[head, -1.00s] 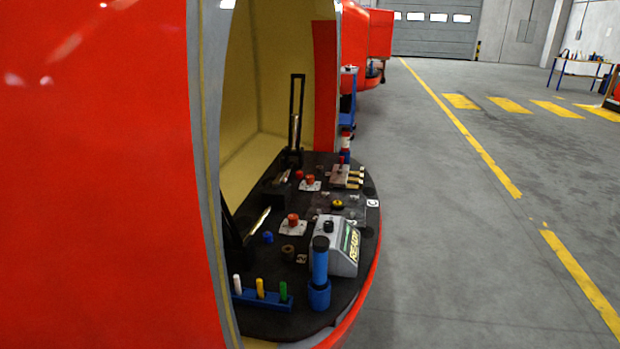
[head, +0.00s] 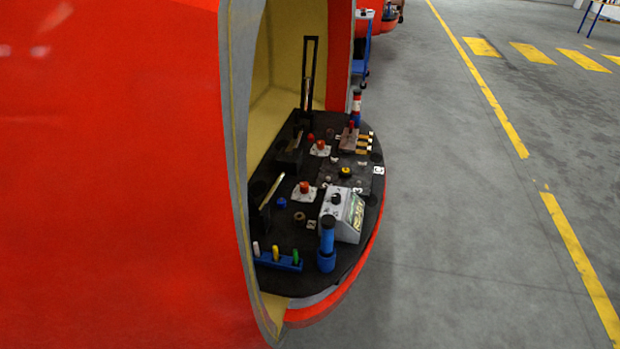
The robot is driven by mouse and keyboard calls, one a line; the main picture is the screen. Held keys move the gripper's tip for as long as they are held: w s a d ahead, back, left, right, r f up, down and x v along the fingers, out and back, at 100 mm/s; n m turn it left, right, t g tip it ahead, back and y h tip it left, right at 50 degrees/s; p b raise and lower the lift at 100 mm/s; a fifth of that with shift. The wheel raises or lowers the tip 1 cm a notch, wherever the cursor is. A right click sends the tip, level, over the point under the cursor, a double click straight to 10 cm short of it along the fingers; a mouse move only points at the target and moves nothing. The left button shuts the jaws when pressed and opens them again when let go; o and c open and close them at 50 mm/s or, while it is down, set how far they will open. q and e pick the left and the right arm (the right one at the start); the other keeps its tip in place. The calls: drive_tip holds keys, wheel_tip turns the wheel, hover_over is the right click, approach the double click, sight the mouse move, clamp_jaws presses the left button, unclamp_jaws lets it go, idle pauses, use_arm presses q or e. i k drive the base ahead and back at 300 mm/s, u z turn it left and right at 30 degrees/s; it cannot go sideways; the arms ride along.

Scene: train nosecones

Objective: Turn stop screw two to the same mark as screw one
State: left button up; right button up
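In the head view, a dark work deck (head: 325,250) sits in the opening of a red train nosecone (head: 110,180). On it are two red-orange knobs on pale plates, a nearer one (head: 305,187) and a farther one (head: 320,146). These look like the stop screws, but I cannot tell which is one or two, and their marks are too small to read. Small pale markings (head: 311,225) lie on the deck, one beside a brown ring (head: 299,217). Neither of my grippers is in view.
A grey box with a black knob (head: 343,213) and a blue cylinder (head: 327,243) stand near the deck's front. A blue rack (head: 278,261) holds white, yellow and green pegs. A black upright frame (head: 310,75) rises behind. Open grey floor (head: 450,250) lies to the right.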

sight(304, 186)
drive_tip(key=z, duration=1.55)
drive_tip(key=i, duration=1.55)
drive_tip(key=u, duration=3.25)
